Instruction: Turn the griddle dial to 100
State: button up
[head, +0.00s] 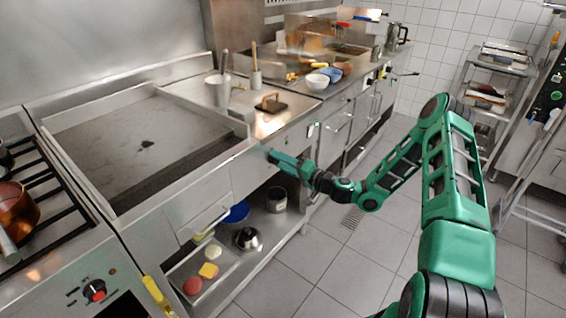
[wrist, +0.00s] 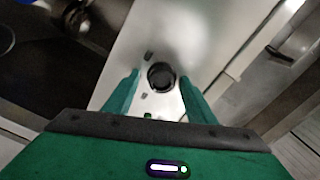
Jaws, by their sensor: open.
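The griddle (head: 100,150) is a wide flat plate in the steel counter at the left of the head view. In the wrist view a round black dial (wrist: 161,76) sits on a pale steel panel (wrist: 200,35), with small dark marks beside it. My gripper (wrist: 158,82) is open, with one green finger on each side of the dial. I cannot tell whether either finger touches it. In the head view my gripper (head: 270,154) is at the counter's front panel and hides the dial. The dial's setting is not readable.
A rack (head: 487,100) stands at the right. The tiled floor between is clear.

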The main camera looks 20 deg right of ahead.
jog(key=v, duration=1)
jog(key=shift+s+d, duration=0.2)
jog(key=shift+s, duration=0.05)
jog(key=s+a+n+g+h, duration=0.2)
jog(key=s+n+g, duration=0.5)
jog(key=s+g, duration=0.45)
jog(key=s+d+r+m+g+h, duration=0.1)
jog(key=s+d+r, duration=0.3)
jog(key=s, duration=0.6)
jog(key=s+d+r+m+g+h, duration=0.1)
jog(key=s+d+r+m+h, duration=0.3)
jog(key=s+r, duration=0.4)
jog(key=s+d+r+m+g+h, duration=0.1)
jog(key=s+d+r, duration=0.5)
jog(key=s, duration=0.6)
jog(key=shift+s+r+m+h, duration=0.2)
jog(key=shift+m+h, duration=0.5)
jog(key=shift+h, duration=0.5)
